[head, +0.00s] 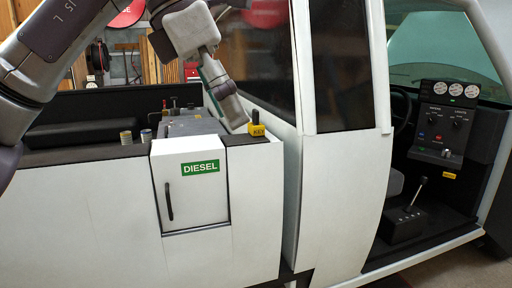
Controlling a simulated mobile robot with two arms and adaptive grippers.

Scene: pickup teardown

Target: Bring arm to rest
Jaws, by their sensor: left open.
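My left arm (45,60) comes in from the upper left and bends down over the side of the white pickup (90,215). Its gripper (236,118) points down and to the right, close to a small yellow key block (257,131) on the dark ledge. The gripper is open, and I see nothing held in it. Whether it touches the ledge or the block I cannot tell. My right gripper is not in view.
Below is a closed fuel door (190,192) with a green DIESEL label. Small cylinders (126,138) stand on the ledge to the left. At right the cab is open, showing a gauge panel (440,130) and a gear lever (417,192). A red cap (127,14) hangs behind.

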